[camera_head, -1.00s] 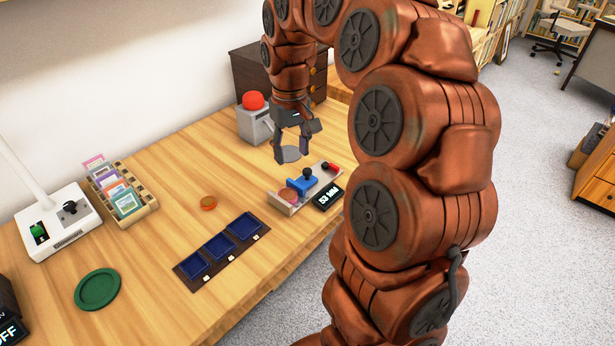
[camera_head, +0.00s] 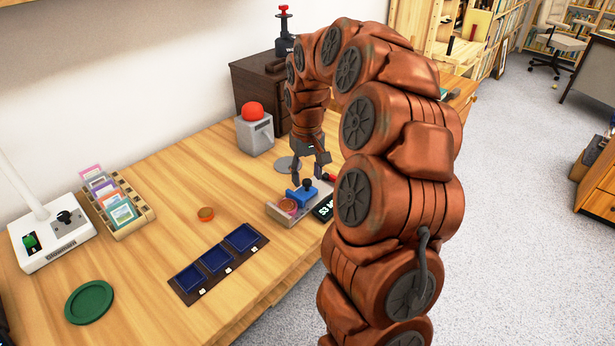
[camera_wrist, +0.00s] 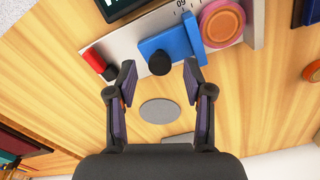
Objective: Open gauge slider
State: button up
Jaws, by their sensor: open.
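The gauge is a pale bar (camera_head: 288,217) on the table, with a blue slider (camera_head: 303,193) that carries a black knob (camera_head: 308,183). In the wrist view the blue slider (camera_wrist: 176,44) stands beside an orange-pink disc (camera_wrist: 222,23) at one end of the gauge. The black knob (camera_wrist: 160,63) shows near the gap between my fingertips. My gripper (camera_wrist: 158,70) is open and empty, its fingers on either side of the knob's line; I cannot tell whether they touch it. In the head view my gripper (camera_head: 309,172) is just above and behind the slider, partly hidden.
A red block (camera_wrist: 95,61) sits at the gauge's other end, near a dark display (camera_head: 323,207). A grey round plate (camera_head: 288,163) lies behind. A red-button box (camera_head: 254,130), blue trays (camera_head: 216,258), an orange disc (camera_head: 206,213) and a card rack (camera_head: 119,203) stand around.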

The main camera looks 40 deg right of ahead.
jog(key=shift+f, duration=0.7)
grip_shut()
